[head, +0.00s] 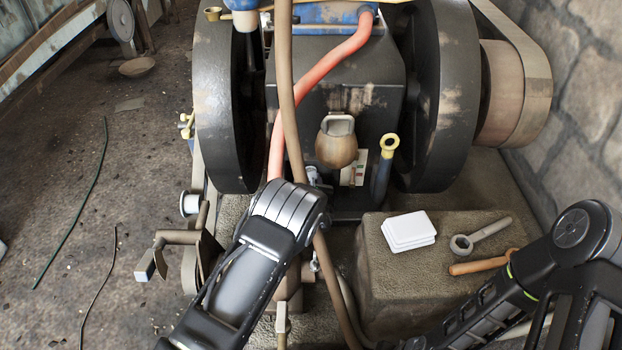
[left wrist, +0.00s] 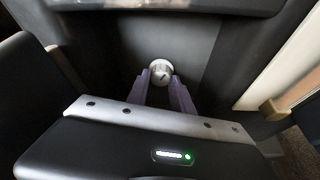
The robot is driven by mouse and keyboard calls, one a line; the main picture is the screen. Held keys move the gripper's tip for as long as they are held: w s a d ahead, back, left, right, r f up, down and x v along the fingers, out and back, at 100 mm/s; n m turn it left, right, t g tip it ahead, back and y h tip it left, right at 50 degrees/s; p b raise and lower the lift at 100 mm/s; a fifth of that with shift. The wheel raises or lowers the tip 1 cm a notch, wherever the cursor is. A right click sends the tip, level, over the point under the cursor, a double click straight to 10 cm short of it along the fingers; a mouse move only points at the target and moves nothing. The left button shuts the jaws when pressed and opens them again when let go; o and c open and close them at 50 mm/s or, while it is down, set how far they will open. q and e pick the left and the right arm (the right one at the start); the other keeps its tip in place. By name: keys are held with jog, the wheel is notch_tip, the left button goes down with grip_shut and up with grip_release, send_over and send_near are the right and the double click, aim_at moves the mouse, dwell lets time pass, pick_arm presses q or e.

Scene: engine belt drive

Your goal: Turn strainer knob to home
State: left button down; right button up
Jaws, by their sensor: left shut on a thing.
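In the left wrist view, the strainer knob (left wrist: 161,70) is a small round silvery metal piece with a dark slanted mark on its face, set against a dark surface. My left gripper (left wrist: 160,81) has its two purplish fingers on either side of the knob, shut on it. In the head view, my left wrist reaches up to the front of the engine (head: 300,110) and hides its fingers. A small pale metal fitting (head: 313,176) shows just beyond the wrist, but I cannot tell whether it is the knob. My right arm is at the lower right, its gripper out of view.
Two black flywheels (head: 447,95) flank the engine. A red hose (head: 325,75) and a brown hose (head: 286,85) run close to my left wrist. A stone block (head: 385,280) holds a white stack (head: 408,232), a ring-ended tool (head: 480,236) and a wooden handle (head: 483,263).

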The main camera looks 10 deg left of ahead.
pick_arm(q)
jog(key=shift+n+h, duration=0.4)
jog(key=shift+n, duration=0.2)
jog(key=c, duration=1.1)
grip_release()
jog(key=shift+p+v, duration=1.15)
jog(key=shift+v, duration=2.7)
